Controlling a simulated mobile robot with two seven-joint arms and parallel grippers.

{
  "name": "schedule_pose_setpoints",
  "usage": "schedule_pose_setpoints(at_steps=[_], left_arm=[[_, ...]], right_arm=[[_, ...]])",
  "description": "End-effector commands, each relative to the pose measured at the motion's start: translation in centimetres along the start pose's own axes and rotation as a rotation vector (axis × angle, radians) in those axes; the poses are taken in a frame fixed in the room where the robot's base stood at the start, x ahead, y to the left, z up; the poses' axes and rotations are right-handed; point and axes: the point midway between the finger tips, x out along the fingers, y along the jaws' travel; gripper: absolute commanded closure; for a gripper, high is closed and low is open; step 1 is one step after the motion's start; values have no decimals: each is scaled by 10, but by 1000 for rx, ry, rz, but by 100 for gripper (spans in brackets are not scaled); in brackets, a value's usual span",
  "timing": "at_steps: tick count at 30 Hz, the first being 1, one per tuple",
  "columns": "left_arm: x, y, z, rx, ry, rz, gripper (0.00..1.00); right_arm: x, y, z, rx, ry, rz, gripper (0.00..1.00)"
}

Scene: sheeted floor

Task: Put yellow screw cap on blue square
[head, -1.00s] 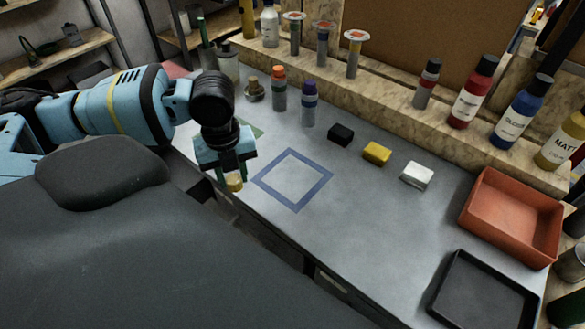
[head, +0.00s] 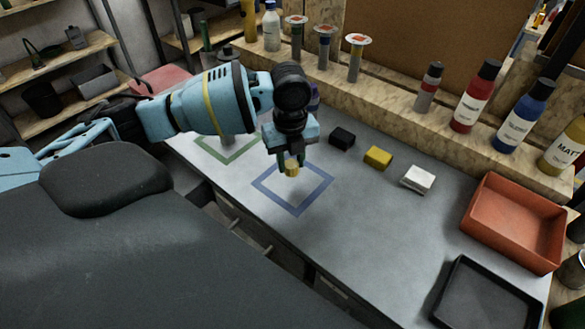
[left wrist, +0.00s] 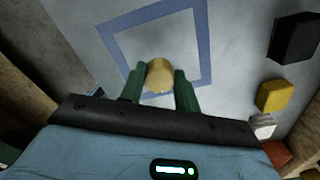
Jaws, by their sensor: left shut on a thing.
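My left gripper (head: 291,166) is shut on the yellow screw cap (head: 291,169). It holds the cap over the blue square (head: 319,193), which is an outline marked on the grey worktop. In the left wrist view the cap (left wrist: 159,75) sits between the green fingers (left wrist: 158,88), with the blue outline (left wrist: 205,45) around and beyond it. The cap appears raised above the surface; the exact gap is hard to tell. My right gripper is not in view.
A black block (head: 342,137), a yellow block (head: 378,157) and a white block (head: 418,179) stand right of the square. A green outline (head: 228,157) lies to its left. A red tray (head: 513,250) and a black tray (head: 486,310) are at the right. Bottles line the back ledge.

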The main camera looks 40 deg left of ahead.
Motion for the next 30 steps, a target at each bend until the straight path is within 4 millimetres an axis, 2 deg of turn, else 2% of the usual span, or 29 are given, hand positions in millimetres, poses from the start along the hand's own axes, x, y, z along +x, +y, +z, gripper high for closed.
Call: schedule_pose_setpoints(at_steps=[1, 6, 9, 20, 21, 26, 30], left_arm=[[0, -7, 0, 1, 1, -2, 91], [27, -4, 0, 0, 0, 3, 91], [35, -4, 0, 0, -1, 0, 91], [38, -4, 0, 0, -1, -1, 91], [38, -4, 0, 0, -1, -1, 67], [38, -4, 0, 1, -1, -1, 46], [38, -4, 0, 0, -1, -1, 46]], right_arm=[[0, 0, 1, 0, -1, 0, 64], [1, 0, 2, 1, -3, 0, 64], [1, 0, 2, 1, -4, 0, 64], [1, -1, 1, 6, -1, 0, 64], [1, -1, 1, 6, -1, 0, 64], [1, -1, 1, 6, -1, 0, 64], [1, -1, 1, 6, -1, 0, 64]])
